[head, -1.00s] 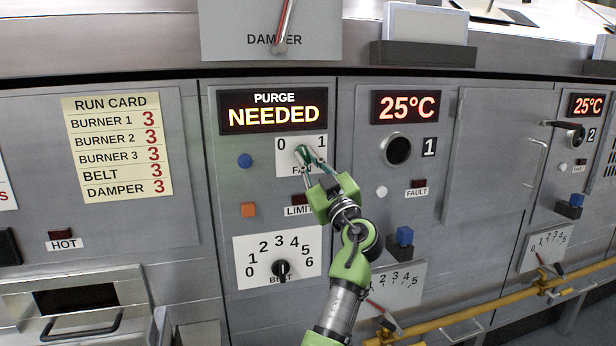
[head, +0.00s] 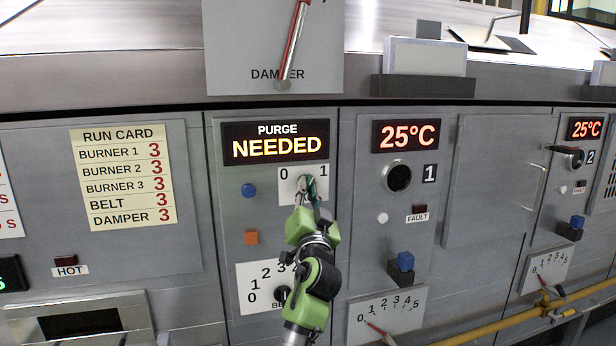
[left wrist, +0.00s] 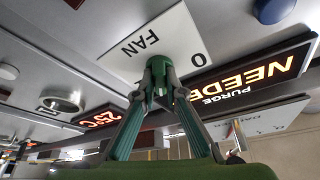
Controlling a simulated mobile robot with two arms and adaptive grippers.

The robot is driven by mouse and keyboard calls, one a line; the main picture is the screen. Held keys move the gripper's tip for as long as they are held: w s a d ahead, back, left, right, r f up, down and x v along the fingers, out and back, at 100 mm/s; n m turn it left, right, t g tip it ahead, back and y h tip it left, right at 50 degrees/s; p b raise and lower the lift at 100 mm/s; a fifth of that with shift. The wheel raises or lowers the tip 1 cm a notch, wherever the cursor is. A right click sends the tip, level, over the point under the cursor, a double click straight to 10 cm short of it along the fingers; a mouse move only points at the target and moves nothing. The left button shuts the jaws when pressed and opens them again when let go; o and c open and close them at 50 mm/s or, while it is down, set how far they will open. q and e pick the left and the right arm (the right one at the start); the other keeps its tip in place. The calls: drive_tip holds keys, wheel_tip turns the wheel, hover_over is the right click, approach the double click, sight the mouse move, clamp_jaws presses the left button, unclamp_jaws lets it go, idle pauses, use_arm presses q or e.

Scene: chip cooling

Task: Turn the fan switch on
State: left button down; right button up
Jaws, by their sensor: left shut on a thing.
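The fan plate (head: 285,192) is a white panel marked 0 at left and 1 at right, under the purge display (head: 275,144), which reads "PURGE NEEDED". In the left wrist view the plate (left wrist: 160,42) appears upside down. The dark green fan switch (left wrist: 160,68) sits between my fingertips there. My left gripper (head: 304,188) reaches up from below and is shut on the switch, in front of the plate's middle. The fingers hide much of the switch, so I cannot tell exactly which mark it points to. My right gripper is not in view.
A blue button (head: 248,190) and an orange button (head: 251,238) are left of the fan plate. The belt dial plate (head: 252,282) is below, partly behind my arm. The damper plate (head: 240,50) is above. A yellow rail (head: 480,332) runs at lower right.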

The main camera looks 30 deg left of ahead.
use_arm(q)
drive_tip(key=shift+a+r+m+t+h+p, duration=0.1)
drive_tip(key=shift+r+m+t+h+p, duration=0.2)
drive_tip(key=shift+m+p, duration=0.4)
drive_tip(key=shift+r+m+h+p, duration=0.1)
drive_tip(key=shift+m+h+p, duration=0.3)
drive_tip(key=shift+m+p, duration=0.3)
drive_tip(key=c, duration=2.1)
unclamp_jaws()
drive_tip(key=shift+f, duration=0.25)
drive_tip(key=shift+f, duration=0.1)
